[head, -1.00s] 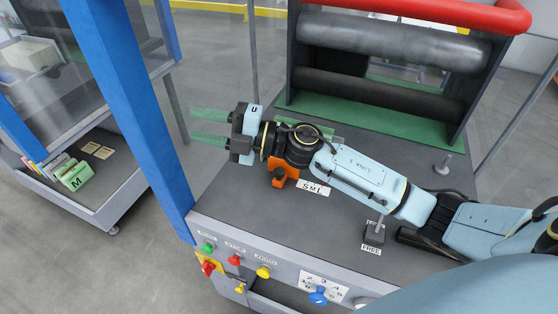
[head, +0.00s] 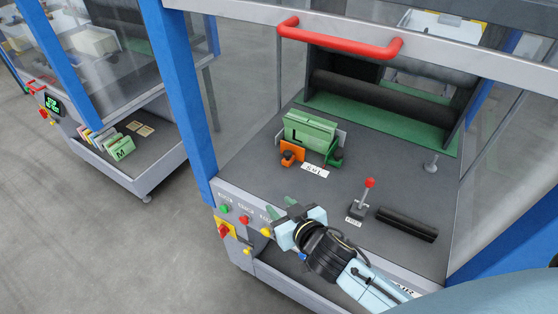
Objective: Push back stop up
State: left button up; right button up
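My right gripper (head: 283,208) is in the lower middle of the head view, over the front control panel. Its two green fingers are apart and nothing shows between them. A green block marked L (head: 310,130) stands on the grey deck behind it, clear of the gripper. An orange clamp piece (head: 291,153) with a dark knob sits at its front left, by a white S M L label (head: 315,171). I cannot tell which of these parts is the back stop. My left gripper is not in view.
A red handle (head: 340,42) on a clear guard hangs above the deck. A red-knobbed lever (head: 364,195) and a black bar (head: 407,224) are on the deck's right. Coloured buttons (head: 244,220) line the front panel. Dark rollers (head: 385,98) lie at the back.

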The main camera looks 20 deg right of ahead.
aim_at(291, 152)
jog(key=u, duration=1.9)
jog(key=i, duration=1.05)
jog(key=z, duration=3.15)
jog(key=i, duration=0.5)
